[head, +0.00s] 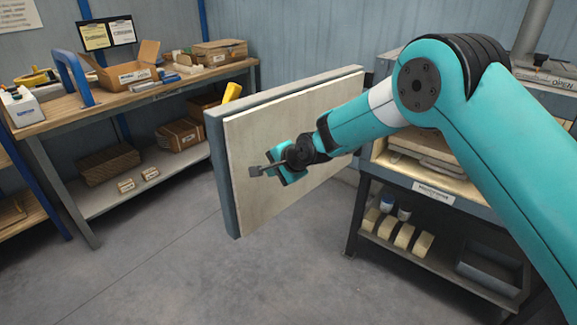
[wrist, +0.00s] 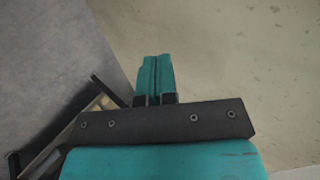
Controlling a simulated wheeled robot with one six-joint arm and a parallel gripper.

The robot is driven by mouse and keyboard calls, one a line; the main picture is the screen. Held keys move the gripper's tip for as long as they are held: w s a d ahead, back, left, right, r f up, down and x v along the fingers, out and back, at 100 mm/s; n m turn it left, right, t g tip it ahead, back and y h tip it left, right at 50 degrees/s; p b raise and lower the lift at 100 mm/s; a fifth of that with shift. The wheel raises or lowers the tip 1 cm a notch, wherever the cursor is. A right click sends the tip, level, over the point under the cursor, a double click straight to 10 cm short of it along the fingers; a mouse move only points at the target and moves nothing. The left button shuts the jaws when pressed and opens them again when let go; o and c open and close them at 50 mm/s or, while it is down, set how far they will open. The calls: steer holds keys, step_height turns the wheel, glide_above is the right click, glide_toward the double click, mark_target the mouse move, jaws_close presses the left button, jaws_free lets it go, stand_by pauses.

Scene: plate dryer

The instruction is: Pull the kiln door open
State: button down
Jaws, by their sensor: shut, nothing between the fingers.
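The kiln door (head: 245,195) stands swung wide open to the left of the kiln (head: 440,185). Its cream inner face is towards the head camera, with a grey metal edge around it. My gripper (head: 284,163) is in front of that inner face, shut and empty. In the wrist view, my closed teal fingers (wrist: 154,75) overlap the edge of the cream panel (wrist: 230,50); I cannot tell whether they touch it. The door's outer side and any handle are hidden. My arm covers much of the kiln opening.
The kiln rests on a stand whose lower shelf (head: 400,245) holds cream blocks, small jars and a grey tray (head: 490,270). A wooden workbench (head: 130,95) with boxes and tools is at the left. The grey floor (head: 200,270) between them is clear.

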steer(key=s+d+r+n+g+b, duration=0.1)
steer(key=s+d+r+n+b, duration=0.15)
steer(key=s+d+r, duration=0.95)
steer(key=s+d+r+n+g+h, duration=0.1)
steer(key=s+n, duration=0.3)
steer(key=s, duration=0.5)
steer(key=s+d+r+n+g, duration=0.2)
steer(key=s+d+n, duration=0.2)
steer(key=s, duration=0.6)
steer(key=s+d+r+n+g+h, duration=0.1)
steer(key=s+n, duration=0.4)
steer(key=s, duration=0.5)
steer(key=shift+d+r+g+h+p, duration=0.2)
steer(key=shift+d+g+h+p, duration=0.15)
steer(key=shift+d+g, duration=0.5)
